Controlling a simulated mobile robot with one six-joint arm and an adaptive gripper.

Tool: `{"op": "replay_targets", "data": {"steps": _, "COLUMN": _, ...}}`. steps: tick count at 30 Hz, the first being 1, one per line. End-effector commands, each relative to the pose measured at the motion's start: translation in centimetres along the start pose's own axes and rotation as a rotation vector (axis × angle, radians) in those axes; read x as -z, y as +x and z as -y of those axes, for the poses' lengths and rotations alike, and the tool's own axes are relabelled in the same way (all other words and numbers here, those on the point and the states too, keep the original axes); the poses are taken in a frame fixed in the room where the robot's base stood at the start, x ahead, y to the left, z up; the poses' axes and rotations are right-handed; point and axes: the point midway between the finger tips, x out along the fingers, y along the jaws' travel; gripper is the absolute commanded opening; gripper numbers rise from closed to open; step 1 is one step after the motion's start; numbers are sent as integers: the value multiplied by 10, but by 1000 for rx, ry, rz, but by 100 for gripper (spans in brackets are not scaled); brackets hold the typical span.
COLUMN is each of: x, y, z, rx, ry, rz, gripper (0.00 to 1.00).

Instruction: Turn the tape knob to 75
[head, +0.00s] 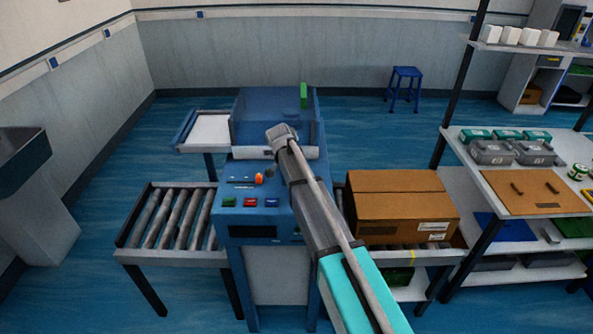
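The blue machine's control panel (240,197) is in the middle of the head view. A small orange knob (259,178) sits on it, beside a pale marked strip (241,183). I cannot read any number or pointer. My arm reaches in from the lower right, over the panel's right side. My gripper (270,171) seems to be the small grey part just right of the orange knob, below my wrist. Its fingers are too small and too hidden to tell open from shut, or whether they touch the knob.
Green, red and blue buttons (250,202) line the panel's front. A roller conveyor (170,220) stands left. A cardboard box (400,205) sits on the right conveyor. A shelf with grey cases (490,152) is further right. A transparent blue guard (270,120) rises behind the panel.

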Motion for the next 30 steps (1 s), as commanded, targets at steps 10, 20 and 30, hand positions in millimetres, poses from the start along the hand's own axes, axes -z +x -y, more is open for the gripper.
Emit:
{"op": "replay_targets", "data": {"steps": 10, "x": 0, "y": 0, "z": 0, "rx": 0, "ry": 0, "rz": 2, "gripper": 83}}
{"op": "replay_targets", "data": {"steps": 20, "x": 0, "y": 0, "z": 0, "rx": 0, "ry": -1, "rz": 1, "gripper": 83}}
{"op": "replay_targets", "data": {"steps": 30, "x": 0, "y": 0, "z": -1, "rx": 20, "ry": -46, "rz": 0, "gripper": 83}}
